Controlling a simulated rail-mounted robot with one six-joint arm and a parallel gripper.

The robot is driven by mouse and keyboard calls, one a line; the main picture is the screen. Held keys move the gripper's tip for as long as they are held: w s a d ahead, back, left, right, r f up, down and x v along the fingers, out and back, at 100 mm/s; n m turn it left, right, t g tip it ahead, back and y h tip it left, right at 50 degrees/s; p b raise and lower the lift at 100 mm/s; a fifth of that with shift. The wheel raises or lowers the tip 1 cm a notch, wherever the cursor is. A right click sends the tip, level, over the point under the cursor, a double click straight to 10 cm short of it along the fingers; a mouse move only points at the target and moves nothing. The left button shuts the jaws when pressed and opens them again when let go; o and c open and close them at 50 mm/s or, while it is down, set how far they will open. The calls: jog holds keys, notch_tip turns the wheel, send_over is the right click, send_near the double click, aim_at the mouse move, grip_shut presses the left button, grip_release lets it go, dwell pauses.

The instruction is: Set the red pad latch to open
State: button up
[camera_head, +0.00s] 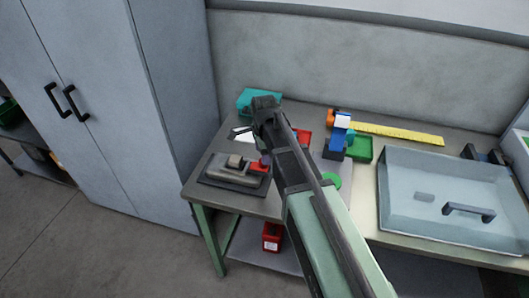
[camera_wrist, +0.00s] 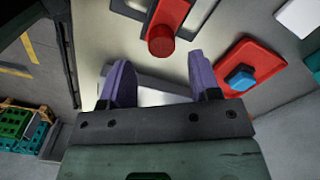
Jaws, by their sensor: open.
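My gripper (camera_head: 241,134) is above the left part of the bench in the head view, at the end of my arm. In the wrist view its two purple fingers (camera_wrist: 160,82) stand wide apart with nothing gripped between them. A red block with a round red knob (camera_wrist: 162,42) shows just beyond the fingers at the top of the wrist view, apart from them. In the head view a small red part (camera_head: 257,167) sits at the right of a grey device (camera_head: 226,177), partly hidden by my arm. I cannot tell for certain which red part is the pad latch, or its setting.
A red holder (camera_wrist: 252,62) with a blue piece lies right in the wrist view. A teal block (camera_head: 257,97) stands behind my gripper. Right of my arm are a green tray (camera_head: 360,148), a yellow ruler (camera_head: 400,133) and a large clear-lidded box (camera_head: 450,180). A grey cabinet (camera_head: 110,90) borders the left.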

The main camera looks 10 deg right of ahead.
notch_tip(320, 180, up, 7)
jog(key=p, duration=0.5)
jog(key=shift+r, duration=0.2)
jog(key=s+d+f+n+b, duration=0.1)
jog(key=s+d+f+n, duration=0.1)
jog(key=s+n, duration=1.4)
jog(key=shift+s+f+n+b, duration=0.15)
jog(key=shift+s+n+b, duration=0.15)
jog(key=shift+n+b, duration=0.1)
